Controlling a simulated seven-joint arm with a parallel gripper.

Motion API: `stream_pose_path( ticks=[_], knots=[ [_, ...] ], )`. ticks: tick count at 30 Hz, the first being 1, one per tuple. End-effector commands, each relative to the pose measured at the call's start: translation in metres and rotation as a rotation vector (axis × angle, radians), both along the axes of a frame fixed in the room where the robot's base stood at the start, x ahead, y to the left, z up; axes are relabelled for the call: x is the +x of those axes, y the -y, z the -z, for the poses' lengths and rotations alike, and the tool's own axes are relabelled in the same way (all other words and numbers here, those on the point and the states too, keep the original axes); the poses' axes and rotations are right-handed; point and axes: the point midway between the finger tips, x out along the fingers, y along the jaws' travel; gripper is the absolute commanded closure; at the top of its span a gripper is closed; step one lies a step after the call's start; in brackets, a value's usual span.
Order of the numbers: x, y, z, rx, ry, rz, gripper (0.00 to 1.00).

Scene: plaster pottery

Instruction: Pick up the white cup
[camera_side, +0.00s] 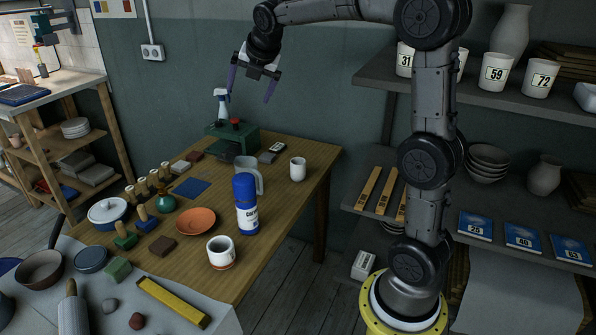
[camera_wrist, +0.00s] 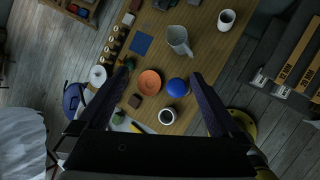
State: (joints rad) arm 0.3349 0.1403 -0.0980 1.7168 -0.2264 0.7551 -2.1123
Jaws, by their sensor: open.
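Two white cups stand upright on the wooden table. One plain white cup (camera_side: 298,168) is near the right edge at the back, and it shows at the top of the wrist view (camera_wrist: 226,18). The other white cup (camera_side: 221,250), with a dark inside and an orange-brown base, is near the front; it also shows in the wrist view (camera_wrist: 167,116). My gripper (camera_side: 249,97) is open and empty, high above the back of the table and apart from both cups. Its two fingers (camera_wrist: 161,74) are spread wide in the wrist view.
A blue-capped bottle (camera_side: 246,205) stands behind the front cup, with an orange bowl (camera_side: 196,221) to its left. A grey pitcher (camera_side: 246,177) stands left of the back cup. Shelves (camera_side: 480,90) are at right.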

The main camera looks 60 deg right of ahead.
Motion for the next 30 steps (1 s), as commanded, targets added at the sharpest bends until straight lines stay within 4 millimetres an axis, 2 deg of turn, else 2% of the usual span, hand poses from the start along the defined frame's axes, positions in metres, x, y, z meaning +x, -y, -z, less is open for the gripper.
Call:
stream_pose_path(
  ticks=[1, 3, 7, 11, 15, 18, 21, 26, 30],
  knots=[
    [0.014, 0.023, 0.014, -0.03, -0.04, -0.016, 0.0],
    [0.028, 0.054, 0.032, -0.073, -0.092, -0.045, 0.0],
    [0.046, 0.112, 0.076, -0.119, -0.186, -0.074, 0.0],
    [0.049, 0.169, 0.131, -0.119, -0.268, -0.056, 0.0],
    [0.036, 0.217, 0.192, -0.074, -0.334, 0.005, 0.0],
    [0.021, 0.236, 0.228, -0.036, -0.375, 0.039, 0.0],
    [0.007, 0.246, 0.252, -0.008, -0.406, 0.06, 0.0],
    [0.0, 0.257, 0.268, 0.002, -0.414, 0.076, 0.0],
    [0.003, 0.266, 0.292, 0.002, -0.415, 0.076, 0.0]
  ],
)
